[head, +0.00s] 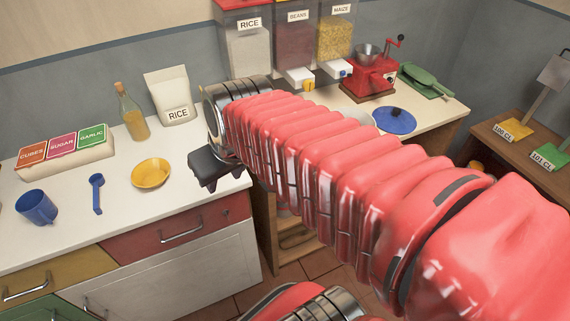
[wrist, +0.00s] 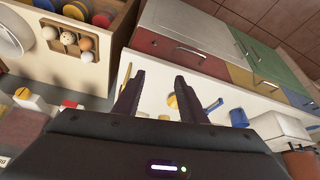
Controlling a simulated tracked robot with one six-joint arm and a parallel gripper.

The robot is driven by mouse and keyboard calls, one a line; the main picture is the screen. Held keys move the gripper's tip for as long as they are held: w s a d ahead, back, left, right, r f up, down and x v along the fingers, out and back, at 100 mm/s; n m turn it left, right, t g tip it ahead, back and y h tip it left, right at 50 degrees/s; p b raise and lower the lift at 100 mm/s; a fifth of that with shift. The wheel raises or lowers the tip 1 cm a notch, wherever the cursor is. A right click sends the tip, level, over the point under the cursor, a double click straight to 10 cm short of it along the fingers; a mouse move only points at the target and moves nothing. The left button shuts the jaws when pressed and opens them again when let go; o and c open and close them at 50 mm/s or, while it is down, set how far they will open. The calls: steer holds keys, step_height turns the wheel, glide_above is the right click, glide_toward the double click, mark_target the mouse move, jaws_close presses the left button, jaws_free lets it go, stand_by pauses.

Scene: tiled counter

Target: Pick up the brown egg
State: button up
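Several eggs sit in a wooden egg holder (wrist: 70,54) at the upper left of the wrist view. No egg shows in the head view. My gripper (wrist: 154,76) has its two dark fingers spread apart with nothing held between them. It is well away from the eggs. In the head view my gripper (head: 215,170) hangs above the counter's right front edge, partly hidden by my arm.
A yellow bowl (head: 151,173), blue spoon (head: 96,192) and blue mug (head: 37,207) stand on the left counter (head: 120,216). A bottle (head: 132,115), rice bag (head: 172,95) and dispensers (head: 294,38) stand behind. A blue lid (head: 394,120) and red grinder (head: 370,76) are at right.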

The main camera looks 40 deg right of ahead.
steer(key=w+d+f+m, duration=0.1)
steer(key=d+f, duration=0.2)
steer(key=d, duration=0.5)
steer(key=w+d+f, duration=0.2)
steer(key=d+f, duration=0.1)
steer(key=d, duration=0.5)
steer(key=w+d+f+m+g, duration=0.1)
steer(key=w+d+f, duration=0.1)
steer(key=d, duration=0.6)
steer(key=shift+d+f+m+h, duration=0.3)
steer(key=shift+d+f+h, duration=0.1)
steer(key=shift+f, duration=0.15)
steer(key=shift+w, duration=0.1)
steer(key=shift+x, duration=4.3)
steer(key=shift+w, duration=0.1)
steer(key=shift+x, duration=2.55)
steer(key=shift+w, duration=0.1)
steer(key=shift+c, duration=0.2)
